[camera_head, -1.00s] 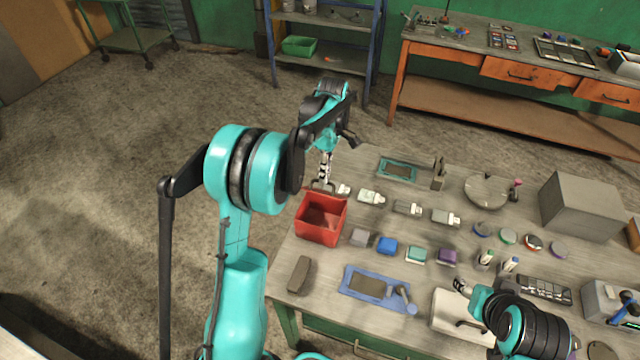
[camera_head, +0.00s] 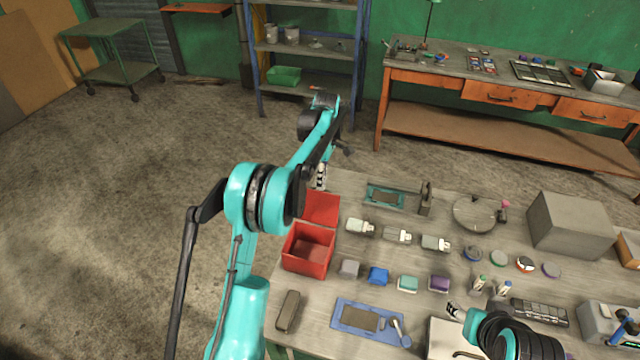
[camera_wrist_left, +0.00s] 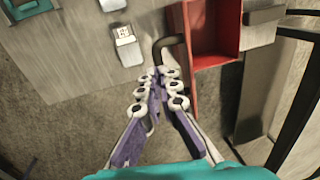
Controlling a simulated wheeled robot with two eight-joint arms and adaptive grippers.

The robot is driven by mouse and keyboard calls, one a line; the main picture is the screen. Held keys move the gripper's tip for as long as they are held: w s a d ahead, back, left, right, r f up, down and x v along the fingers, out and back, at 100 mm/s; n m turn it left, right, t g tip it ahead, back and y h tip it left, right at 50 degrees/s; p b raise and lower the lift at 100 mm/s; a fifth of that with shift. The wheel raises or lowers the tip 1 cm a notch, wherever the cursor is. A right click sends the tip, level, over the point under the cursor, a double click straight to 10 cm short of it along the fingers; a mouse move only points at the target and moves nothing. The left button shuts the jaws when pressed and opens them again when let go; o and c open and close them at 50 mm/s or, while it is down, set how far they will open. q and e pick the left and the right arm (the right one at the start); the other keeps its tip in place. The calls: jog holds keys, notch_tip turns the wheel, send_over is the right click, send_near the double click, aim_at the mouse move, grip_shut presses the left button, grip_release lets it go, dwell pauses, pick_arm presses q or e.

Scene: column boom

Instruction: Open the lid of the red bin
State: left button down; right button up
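The red bin (camera_head: 307,254) stands near the left edge of the workbench, with its top open and its empty inside showing. Its red lid (camera_head: 320,208) is swung up and back at the far side. In the left wrist view the bin (camera_wrist_left: 217,28) is at the top, with the lid (camera_wrist_left: 183,75) nearly edge-on and a dark handle (camera_wrist_left: 170,41) on it. My left gripper (camera_head: 320,178) is just beyond the lid. Its fingertips (camera_wrist_left: 159,76) are closed together on the handle, partly hiding it. My right gripper (camera_head: 454,311) is low at the right, its fingers too small to read.
Small blocks, including a blue one (camera_head: 378,276), and several bottle-like items (camera_head: 360,227) stand right of the bin. A dark oblong item (camera_head: 288,310) and a blue tray (camera_head: 342,327) lie in front. Open floor (camera_head: 130,200) lies left of the bench.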

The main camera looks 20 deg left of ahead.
pick_arm(q)
jog(key=f, duration=0.3)
jog(key=shift+s+d+f, duration=0.1)
jog(key=shift+d+f, duration=0.05)
jog(key=shift+d, duration=0.25)
pick_arm(e)
jog(key=shift+f, duration=0.35)
pick_arm(q)
jog(key=c, duration=1.6)
grip_release()
jog(key=shift+c, duration=0.2)
jog(key=shift+w+f, duration=0.3)
jog(key=shift+w, duration=0.2)
jog(key=shift+o, duration=1.2)
jog(key=shift+w+a, duration=0.1)
jog(key=shift+a, duration=0.05)
jog(key=shift+w+a+f, duration=0.1)
jog(key=shift+w+f, duration=0.05)
jog(key=shift+c, duration=0.5)
jog(key=shift+s+r, duration=0.2)
jog(key=shift+r, duration=0.1)
jog(key=shift+c, duration=0.6)
jog(key=shift+w, duration=0.1)
pick_arm(e)
jog(key=shift+w+a, duration=0.1)
jog(key=shift+w, duration=0.5)
